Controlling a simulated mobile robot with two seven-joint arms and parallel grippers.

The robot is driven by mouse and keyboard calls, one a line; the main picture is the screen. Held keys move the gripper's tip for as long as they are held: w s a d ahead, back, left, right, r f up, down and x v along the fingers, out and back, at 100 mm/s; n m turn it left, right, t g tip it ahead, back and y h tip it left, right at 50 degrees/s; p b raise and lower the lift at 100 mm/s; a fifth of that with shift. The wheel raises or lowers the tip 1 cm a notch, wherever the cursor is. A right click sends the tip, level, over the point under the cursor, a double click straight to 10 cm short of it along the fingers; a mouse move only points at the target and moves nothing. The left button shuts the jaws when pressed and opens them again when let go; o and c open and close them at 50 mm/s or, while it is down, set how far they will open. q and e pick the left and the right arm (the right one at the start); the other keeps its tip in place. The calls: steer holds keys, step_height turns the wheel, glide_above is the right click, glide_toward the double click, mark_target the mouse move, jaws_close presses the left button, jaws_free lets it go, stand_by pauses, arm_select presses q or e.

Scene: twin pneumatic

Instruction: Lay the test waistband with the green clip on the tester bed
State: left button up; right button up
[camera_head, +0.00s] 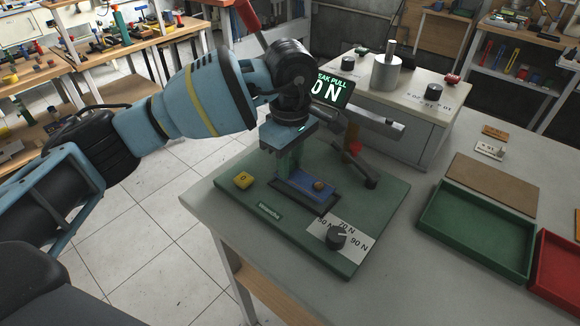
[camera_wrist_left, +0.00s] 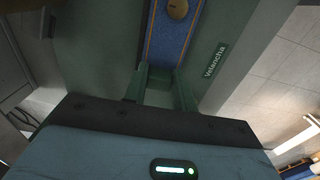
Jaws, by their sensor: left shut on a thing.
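The test waistband (camera_head: 314,184) is a blue strip with a brown round button. It is at the dark recessed bed on the green tester plate (camera_head: 225,203); I cannot tell whether it rests fully on it. My left gripper (camera_head: 284,172) points down and is shut on the strip's left end. In the left wrist view the blue waistband (camera_wrist_left: 172,42) with gold edging runs away from between the greenish fingers (camera_wrist_left: 165,88). I cannot tell a green clip apart from the fingers. My right gripper is not in view.
On the tester are a yellow button (camera_head: 243,180), a dial (camera_head: 336,238) marked 50, 70 and 90 N, a dark lever (camera_head: 370,178) and a display (camera_head: 331,90) reading 0 N. A green tray (camera_head: 476,276), a red tray (camera_head: 560,262) and a brown board (camera_head: 492,183) lie to the right.

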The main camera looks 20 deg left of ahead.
mark_target(291, 163)
arm_select(q)
steer(key=shift+f, duration=1.1)
steer(key=shift+f, duration=0.1)
steer(key=o, duration=1)
step_height(291, 163, up, 12)
steer(key=shift+r, duration=0.15)
